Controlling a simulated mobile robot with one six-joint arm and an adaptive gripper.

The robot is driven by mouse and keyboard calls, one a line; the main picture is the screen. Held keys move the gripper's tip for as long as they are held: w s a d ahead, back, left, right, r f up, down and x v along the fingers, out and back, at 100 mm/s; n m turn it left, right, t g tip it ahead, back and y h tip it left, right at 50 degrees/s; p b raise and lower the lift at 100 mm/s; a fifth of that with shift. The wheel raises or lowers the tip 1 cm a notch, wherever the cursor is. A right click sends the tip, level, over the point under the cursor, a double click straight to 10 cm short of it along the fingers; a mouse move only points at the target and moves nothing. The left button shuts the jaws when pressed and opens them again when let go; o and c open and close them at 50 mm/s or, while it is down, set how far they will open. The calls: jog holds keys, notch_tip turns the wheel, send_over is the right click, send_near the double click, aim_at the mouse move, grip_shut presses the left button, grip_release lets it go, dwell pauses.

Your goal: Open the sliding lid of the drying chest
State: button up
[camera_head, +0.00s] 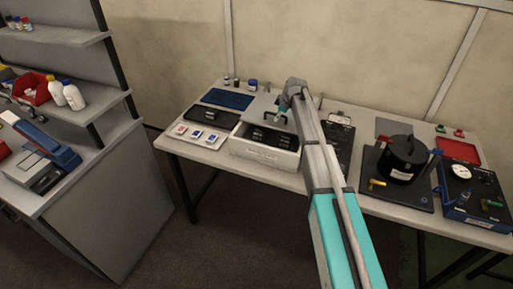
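The drying chest (264,156) is a pale box with a label on its front, standing at the middle of the table. Its grey lid (262,107) lies toward the back, and the front part of the chest is open. Dark items (270,137) show inside. A dark handle (277,119) stands on the lid. My gripper (284,106) is at the far end of my arm, just above or at this handle. It is too small to tell whether its fingers touch the handle or are open or shut. My arm hides the chest's right side.
Right of my arm stand a black cylinder (403,158) on a dark base and a gauge box (470,190). A shelf bench (110,170) is at far left.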

jog(key=s+a, duration=0.2)
jog(key=s, duration=0.4)
jog(key=p+v, duration=1.3)
jog(key=v, duration=0.1)
jog(key=s+a+f+n+t+h+b, duration=0.1)
jog(key=f+h+b, duration=0.1)
jog(key=f+b, duration=0.2)
jog(key=s+a+f+n+h+b, duration=0.1)
jog(key=f+n+h+b, duration=0.1)
jog(key=f+b, duration=0.2)
jog(key=s+a+f+n+t+h+b, duration=0.1)
jog(key=f+n+h+b, duration=0.1)
jog(key=f+b, duration=0.2)
jog(key=shift+s+a+f+t+b, duration=0.15)
jog(key=shift+s+a+t+b, duration=0.2)
jog(key=shift+b, duration=0.55)
jog(key=f+n+b, duration=0.1)
jog(key=b, duration=0.1)
jog(key=a+f+n+t+h+b, duration=0.1)
jog(key=b, duration=0.1)
jog(key=shift+s+a+h, duration=0.3)
jog(key=shift+s+a, duration=0.05)
jog(key=shift+s, duration=0.05)
jog(key=s+a+f+n+t+h+b, duration=0.1)
jog(key=a+n+t+b, duration=0.3)
jog(key=b, duration=0.4)
jog(key=shift+s+a+f+h, duration=0.4)
jog(key=shift+s+a+f, duration=0.1)
jog(key=shift+s+f, duration=0.35)
